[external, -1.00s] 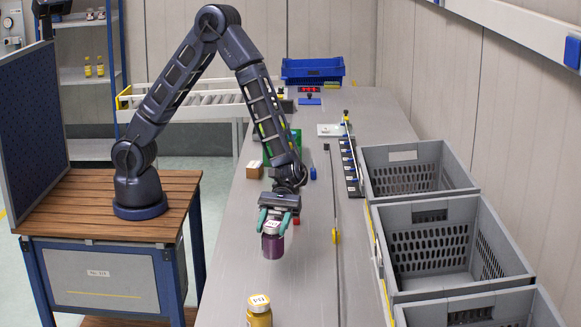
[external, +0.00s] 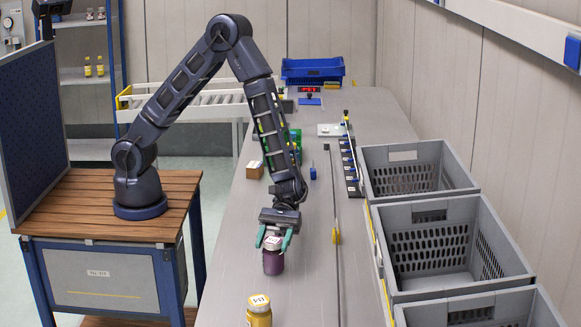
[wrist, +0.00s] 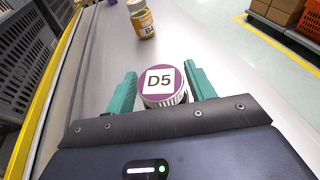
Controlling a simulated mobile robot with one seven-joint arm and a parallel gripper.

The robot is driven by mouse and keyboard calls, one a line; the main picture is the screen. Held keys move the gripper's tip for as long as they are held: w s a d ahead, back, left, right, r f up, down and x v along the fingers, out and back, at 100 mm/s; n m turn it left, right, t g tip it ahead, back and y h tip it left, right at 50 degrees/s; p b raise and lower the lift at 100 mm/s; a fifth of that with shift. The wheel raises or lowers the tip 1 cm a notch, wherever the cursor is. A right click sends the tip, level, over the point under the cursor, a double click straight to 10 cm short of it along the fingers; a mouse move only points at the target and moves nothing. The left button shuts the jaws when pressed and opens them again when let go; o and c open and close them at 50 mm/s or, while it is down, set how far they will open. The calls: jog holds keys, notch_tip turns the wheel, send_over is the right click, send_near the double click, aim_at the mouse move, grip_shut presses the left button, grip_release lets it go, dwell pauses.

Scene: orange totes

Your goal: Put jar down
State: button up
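A purple jar with a white-labelled lid reading D5 (wrist: 160,82) stands upright, seemingly on the grey bench top; it also shows in the external view (external: 273,263). My gripper (external: 274,239) is just above it, pointing down, with its two green fingers on either side of the lid. In the wrist view the fingers (wrist: 160,84) are spread a little wider than the lid, with narrow gaps beside it. The gripper looks open around the jar. The jar's lower part is hidden in the wrist view.
A yellow jar (external: 259,314) stands nearer the camera on the bench (external: 225,262). Grey crates (external: 440,205) line the right side beyond a thin rail (external: 335,237). The bench around the purple jar is clear.

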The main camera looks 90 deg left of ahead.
jog(key=shift+o, duration=0.9)
jog(key=shift+r, duration=0.15)
jog(key=v, duration=1.1)
jog(key=s+a+r+m+t+y, duration=0.4)
jog(key=s+a+r+m+y, duration=0.3)
jog(key=s+a+r, duration=0.4)
jog(key=s+a+r+m+t+y, duration=0.3)
jog(key=s+a+r+m+y, duration=0.4)
jog(key=s+a+r, duration=0.5)
jog(key=s+a+m, duration=0.1)
jog(key=s+a, duration=0.3)
jog(key=a, duration=0.4)
jog(key=shift+s+t, duration=0.25)
jog(key=shift+t, duration=0.15)
jog(key=shift+o, duration=0.4)
jog(key=shift+r, duration=0.1)
dwell(1.2)
